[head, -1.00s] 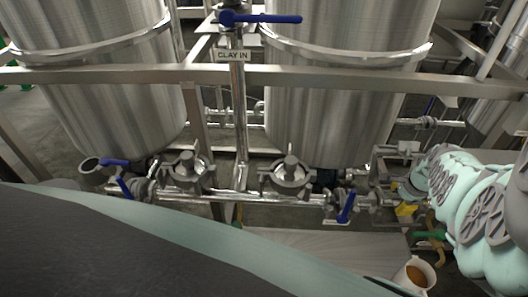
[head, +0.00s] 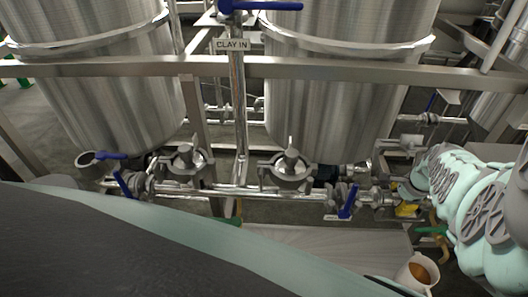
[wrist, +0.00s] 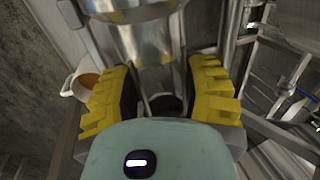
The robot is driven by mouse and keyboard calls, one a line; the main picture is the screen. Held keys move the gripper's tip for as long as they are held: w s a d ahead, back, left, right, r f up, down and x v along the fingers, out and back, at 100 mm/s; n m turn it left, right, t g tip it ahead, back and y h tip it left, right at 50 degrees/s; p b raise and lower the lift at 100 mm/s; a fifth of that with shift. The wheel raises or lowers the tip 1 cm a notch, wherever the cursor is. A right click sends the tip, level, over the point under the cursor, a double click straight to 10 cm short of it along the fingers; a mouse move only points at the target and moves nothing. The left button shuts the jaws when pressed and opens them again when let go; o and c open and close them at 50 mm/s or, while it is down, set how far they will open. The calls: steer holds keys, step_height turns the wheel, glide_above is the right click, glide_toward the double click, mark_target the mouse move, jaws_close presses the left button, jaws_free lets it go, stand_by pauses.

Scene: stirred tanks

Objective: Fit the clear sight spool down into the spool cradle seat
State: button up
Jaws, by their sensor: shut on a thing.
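My gripper (wrist: 164,97) shows in the wrist view, its yellow, black-padded fingers closed on either side of the clear sight spool (wrist: 155,77). The spool is see-through, with a shiny metal ring at its far end. Part of it is hidden by the fingers and my wrist housing. In the head view only a bit of yellow finger of my gripper (head: 406,210) shows at the right, beside the pipework; the spool cannot be made out there. I cannot pick out the spool cradle seat with certainty in either view.
A white mug (head: 417,272) with brown drink stands on a grey bench (head: 325,243) at lower right. Steel pipework with a blue-handled valve (head: 348,201) runs below two large tanks (head: 340,85). A steel rail (head: 330,69) crosses in front of them.

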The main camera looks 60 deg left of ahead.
steer(key=o, duration=1.3)
steer(key=shift+o, duration=0.2)
steer(key=shift+v, duration=1.35)
steer(key=shift+s+d+r, duration=0.1)
steer(key=shift+d, duration=0.1)
steer(key=s+d, duration=0.7)
steer(key=d, duration=0.2)
steer(key=shift+s, duration=0.1)
